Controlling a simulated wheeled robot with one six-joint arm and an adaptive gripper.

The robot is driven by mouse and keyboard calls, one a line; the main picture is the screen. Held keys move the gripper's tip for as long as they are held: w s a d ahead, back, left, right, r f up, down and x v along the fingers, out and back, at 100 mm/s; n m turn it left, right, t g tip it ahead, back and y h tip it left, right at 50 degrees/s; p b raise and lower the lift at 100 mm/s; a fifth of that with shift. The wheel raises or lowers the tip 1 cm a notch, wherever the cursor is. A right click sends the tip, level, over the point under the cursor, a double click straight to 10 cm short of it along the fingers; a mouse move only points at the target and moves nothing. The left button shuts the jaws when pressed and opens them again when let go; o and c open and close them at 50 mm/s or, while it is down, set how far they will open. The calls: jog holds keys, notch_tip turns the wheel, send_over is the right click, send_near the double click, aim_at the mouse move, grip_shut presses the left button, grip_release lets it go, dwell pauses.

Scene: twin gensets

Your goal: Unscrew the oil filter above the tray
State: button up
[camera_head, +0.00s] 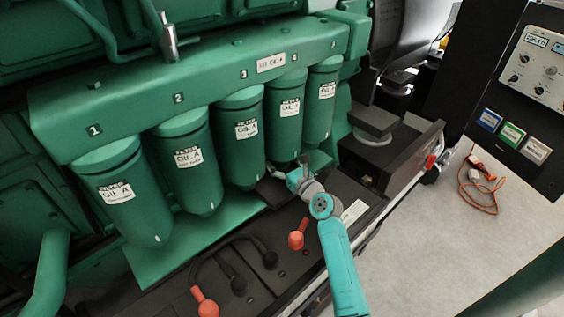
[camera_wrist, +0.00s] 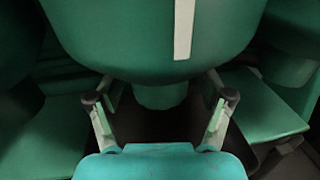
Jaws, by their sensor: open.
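A row of green canister filters labelled OIL A hangs under a green header with numbers. They include filter 1 (camera_head: 122,208), filter 2 (camera_head: 186,175), the third (camera_head: 239,148) and the fourth (camera_head: 286,125). A flat green tray-like surface (camera_head: 190,238) lies below the left and middle filters. My gripper (camera_head: 288,172) is low, near the bottom of the fourth filter. In the wrist view, my gripper (camera_wrist: 160,97) is open, its fingers on either side of a filter's narrow lower end (camera_wrist: 160,96), under its wide body (camera_wrist: 140,40). Contact cannot be told.
Dark battery-like boxes with red terminal caps (camera_head: 297,240) and black cables lie in front below the filters. A control panel (camera_head: 540,70) stands at the right. An orange cable (camera_head: 480,190) lies on the pale floor, which is otherwise open.

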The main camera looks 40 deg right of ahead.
jog(key=n+y, duration=0.1)
jog(key=y, duration=0.1)
jog(key=n+y, duration=0.2)
jog(key=y, duration=0.1)
jog(key=shift+d+n+y, duration=0.1)
jog(key=shift+n+y, duration=0.2)
jog(key=shift+r+n+g+y, duration=0.15)
jog(key=shift+n+g+y, duration=0.2)
jog(key=shift+n+y, duration=0.5)
jog(key=shift+r+n+g+y, duration=0.1)
jog(key=shift+n+g+y, duration=0.3)
jog(key=shift+y, duration=0.75)
jog(key=shift+c, duration=0.2)
grip_shut()
jog(key=shift+a+f+m+t+h, duration=0.15)
jog(key=shift+a+m+t+h, duration=0.15)
jog(key=shift+h, duration=0.3)
jog(key=m+t+h, duration=0.1)
jog(key=m+h, duration=0.1)
jog(key=h, duration=0.2)
jog(key=shift+m, duration=0.35)
jog(key=shift+d+f+m+h, duration=0.2)
jog(key=shift+m+h, duration=0.3)
jog(key=shift+h, duration=0.3)
